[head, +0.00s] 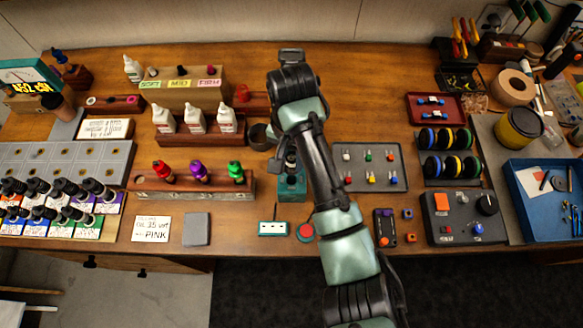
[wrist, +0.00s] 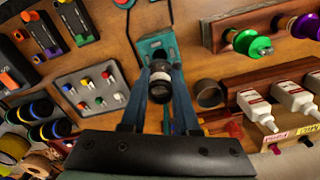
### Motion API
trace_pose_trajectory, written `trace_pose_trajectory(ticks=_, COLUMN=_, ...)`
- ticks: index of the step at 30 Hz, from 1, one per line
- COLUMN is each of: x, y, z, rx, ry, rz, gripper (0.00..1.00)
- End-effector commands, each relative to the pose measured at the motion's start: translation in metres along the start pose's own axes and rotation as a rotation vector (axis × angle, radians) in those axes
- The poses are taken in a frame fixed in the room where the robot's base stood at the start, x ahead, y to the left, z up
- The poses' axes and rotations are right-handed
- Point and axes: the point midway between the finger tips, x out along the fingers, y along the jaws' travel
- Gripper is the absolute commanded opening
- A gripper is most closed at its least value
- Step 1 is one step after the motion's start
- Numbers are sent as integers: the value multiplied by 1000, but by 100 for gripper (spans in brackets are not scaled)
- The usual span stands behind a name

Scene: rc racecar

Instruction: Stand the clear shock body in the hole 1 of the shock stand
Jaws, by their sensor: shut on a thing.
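My gripper (head: 291,163) points down over the teal block (head: 292,188) in the middle of the table. In the wrist view its fingers (wrist: 160,76) are closed on a small cylinder with a dark band and a pale end, which looks like the clear shock body (wrist: 160,67). The cylinder is in front of the teal block (wrist: 154,42); I cannot tell whether they touch. The wooden shock stand (head: 215,192) is left of my gripper. It holds a red-topped, a purple-topped and a green-topped shock.
White bottles (head: 196,120) stand in a rack behind the shock stand. A dark round cup (head: 262,137) is close to the left of my gripper. A grey tray of small coloured parts (head: 368,167) lies to the right. A red button (head: 306,232) sits near the front edge.

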Motion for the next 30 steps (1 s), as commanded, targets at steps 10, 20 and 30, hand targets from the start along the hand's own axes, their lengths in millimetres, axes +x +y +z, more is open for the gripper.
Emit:
trace_pose_trajectory(ticks=10, x=-46, y=0, z=0, rx=-2, ry=1, rz=0, gripper=0)
trace_pose_trajectory(ticks=20, x=-66, y=0, z=0, rx=-1, ry=-1, rz=0, gripper=0)
trace_pose_trajectory(ticks=30, x=-67, y=0, z=0, rx=-1, ry=-1, rz=1, gripper=0)
